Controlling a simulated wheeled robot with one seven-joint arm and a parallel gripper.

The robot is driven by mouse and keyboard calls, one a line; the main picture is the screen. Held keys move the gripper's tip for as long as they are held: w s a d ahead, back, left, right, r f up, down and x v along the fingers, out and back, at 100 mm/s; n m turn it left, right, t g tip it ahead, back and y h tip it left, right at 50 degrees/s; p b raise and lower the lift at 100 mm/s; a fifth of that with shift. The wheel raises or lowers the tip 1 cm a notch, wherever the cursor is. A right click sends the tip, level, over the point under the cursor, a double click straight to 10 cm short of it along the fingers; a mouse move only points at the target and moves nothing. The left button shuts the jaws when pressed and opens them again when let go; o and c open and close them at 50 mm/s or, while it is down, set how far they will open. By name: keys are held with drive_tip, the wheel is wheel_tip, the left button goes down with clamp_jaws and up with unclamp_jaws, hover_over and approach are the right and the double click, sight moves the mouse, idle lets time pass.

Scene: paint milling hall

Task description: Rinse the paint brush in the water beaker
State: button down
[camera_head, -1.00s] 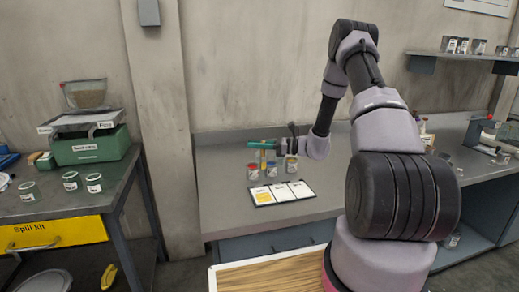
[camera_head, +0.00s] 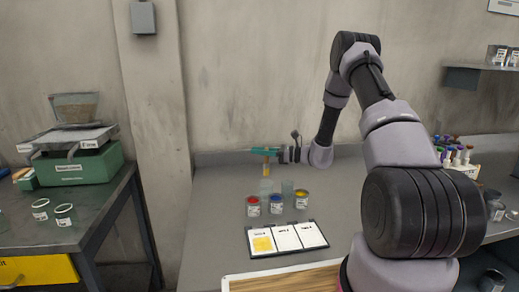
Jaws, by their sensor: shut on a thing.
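My gripper (camera_head: 265,151), with teal fingers, is above the back of the grey bench and shut on the paint brush (camera_head: 266,170). The brush hangs down, with a yellow-orange part showing below the fingers. A clear beaker (camera_head: 266,187) stands beneath it in the picture, and the brush appears to be above its rim. A second clear vessel (camera_head: 288,189) stands just to the right. I cannot tell which one holds water. In front stand a red paint jar (camera_head: 253,206), a blue paint jar (camera_head: 276,205) and a yellow paint jar (camera_head: 301,200).
A board with white cards (camera_head: 287,239), one bearing a yellow patch, lies in front of the jars. A rack of coloured bottles (camera_head: 458,160) stands at right, partly behind my arm. The bench (camera_head: 213,215) is clear left of the jars.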

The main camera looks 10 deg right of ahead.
sight(264, 171)
drive_tip(key=shift+f, duration=4.3)
drive_tip(key=shift+s, duration=0.35)
drive_tip(key=shift+w, duration=0.25)
drive_tip(key=shift+w, duration=0.3)
drive_tip(key=shift+s, duration=0.2)
drive_tip(key=shift+s, duration=0.3)
